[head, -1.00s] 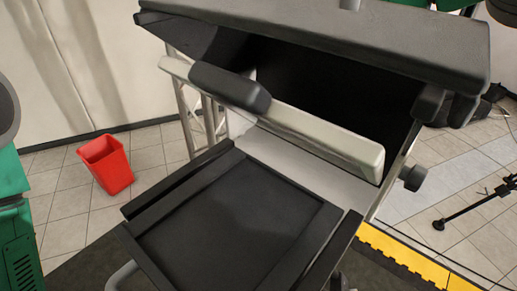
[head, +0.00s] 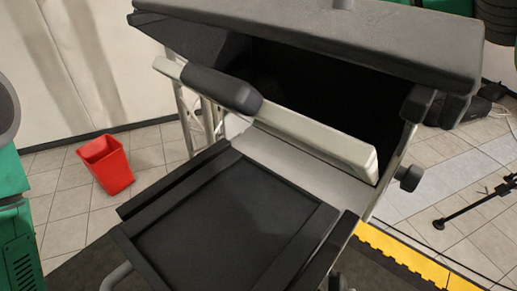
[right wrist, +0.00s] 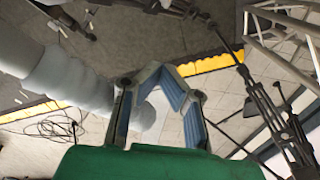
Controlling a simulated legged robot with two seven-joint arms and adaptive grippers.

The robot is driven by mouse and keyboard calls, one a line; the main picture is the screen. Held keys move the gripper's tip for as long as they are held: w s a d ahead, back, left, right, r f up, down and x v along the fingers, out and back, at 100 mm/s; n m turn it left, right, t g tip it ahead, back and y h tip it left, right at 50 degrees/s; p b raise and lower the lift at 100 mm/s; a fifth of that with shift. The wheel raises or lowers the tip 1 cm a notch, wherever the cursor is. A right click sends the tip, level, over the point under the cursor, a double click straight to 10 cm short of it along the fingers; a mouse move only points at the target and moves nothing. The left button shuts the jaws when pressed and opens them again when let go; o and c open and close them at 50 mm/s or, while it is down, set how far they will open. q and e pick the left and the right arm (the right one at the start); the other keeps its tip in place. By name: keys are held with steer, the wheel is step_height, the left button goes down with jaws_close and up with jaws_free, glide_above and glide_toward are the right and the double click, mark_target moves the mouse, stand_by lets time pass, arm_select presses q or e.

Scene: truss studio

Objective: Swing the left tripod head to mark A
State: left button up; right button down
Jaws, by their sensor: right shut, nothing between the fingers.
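I cannot make out the left tripod head or mark A in either view. In the head view, a black stand leg (head: 478,203) lies low at the right edge, and its top is out of frame. The right wrist view shows dark stand parts (right wrist: 285,125) on the right and more dark stand parts (right wrist: 170,8) at the top; I cannot tell which tripod they belong to. My right gripper (right wrist: 160,70) shows in the right wrist view, its blue-grey fingers shut and empty, apart from the stands. My left gripper is in neither view.
A large black and silver chair-like unit (head: 240,215) fills the middle of the head view. A red bin (head: 107,165) stands on the tiles at left. A yellow edge strip (head: 400,255) borders the dark mat. A silver truss (right wrist: 290,35) stands at upper right of the wrist view.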

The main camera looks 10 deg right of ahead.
steer(key=s+d+p, duration=0.1)
steer(key=s+d, duration=0.1)
steer(key=d, duration=0.1)
steer(key=shift+d+p, duration=0.2)
steer(key=shift+p, duration=0.2)
steer(key=shift+s+d+f, duration=0.1)
steer(key=shift+s+d, duration=0.15)
steer(key=shift+d, duration=0.55)
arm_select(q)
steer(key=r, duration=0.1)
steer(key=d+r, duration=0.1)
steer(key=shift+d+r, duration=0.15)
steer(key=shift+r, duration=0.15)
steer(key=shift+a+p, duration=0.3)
arm_select(e)
steer(key=shift+a, duration=0.3)
steer(key=shift+s, duration=0.1)
